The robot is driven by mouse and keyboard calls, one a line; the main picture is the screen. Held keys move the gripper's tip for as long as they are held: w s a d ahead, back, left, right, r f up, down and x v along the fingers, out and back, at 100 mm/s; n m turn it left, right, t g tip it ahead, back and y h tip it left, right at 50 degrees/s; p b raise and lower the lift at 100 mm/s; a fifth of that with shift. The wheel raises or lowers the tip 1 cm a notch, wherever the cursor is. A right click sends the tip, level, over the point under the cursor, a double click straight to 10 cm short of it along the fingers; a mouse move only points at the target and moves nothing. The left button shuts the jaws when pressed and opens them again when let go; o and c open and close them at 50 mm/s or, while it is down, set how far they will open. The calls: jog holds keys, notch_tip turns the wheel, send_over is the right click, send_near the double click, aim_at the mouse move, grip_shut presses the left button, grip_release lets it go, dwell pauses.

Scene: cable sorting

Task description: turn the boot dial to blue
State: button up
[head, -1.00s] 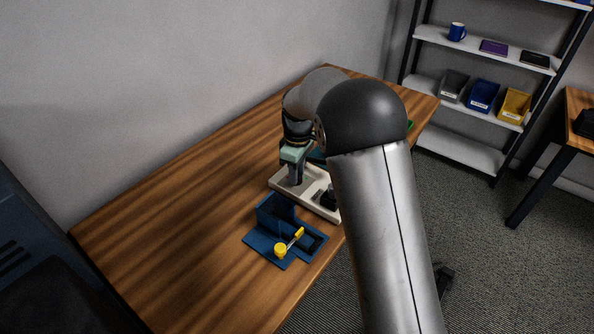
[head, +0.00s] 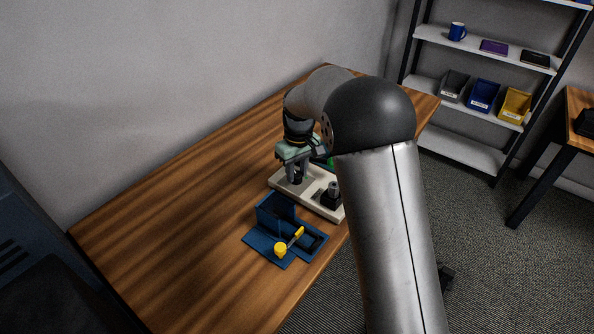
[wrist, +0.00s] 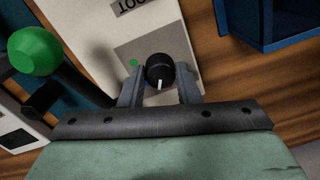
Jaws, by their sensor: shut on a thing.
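The boot dial (wrist: 159,68) is a round black knob with a white pointer line, on a pale plate labelled BOOT. In the wrist view the pointer aims down, toward my gripper's palm. A green dot (wrist: 133,63) lies on the plate left of the dial. My gripper (wrist: 160,91) is shut on the dial, one finger on each side. In the head view my gripper (head: 297,179) points down onto the cream panel (head: 317,205), and the dial is hidden.
A green ball knob (wrist: 35,52) on a black lever stands close left of my gripper in the wrist view. A blue fixture with a yellow lever (head: 290,242) sits in front of the panel. A black block (head: 331,198) stands on the panel. The table's left side is clear.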

aim_at(300, 174)
jog(key=m, duration=0.6)
dwell(0.5)
jog(key=o, duration=1)
jog(key=shift+c, duration=0.2)
jog(key=shift+r, duration=0.1)
notch_tip(300, 174, up, 17)
jog(key=shift+d+r+b, duration=0.15)
jog(key=shift+d+b, duration=0.15)
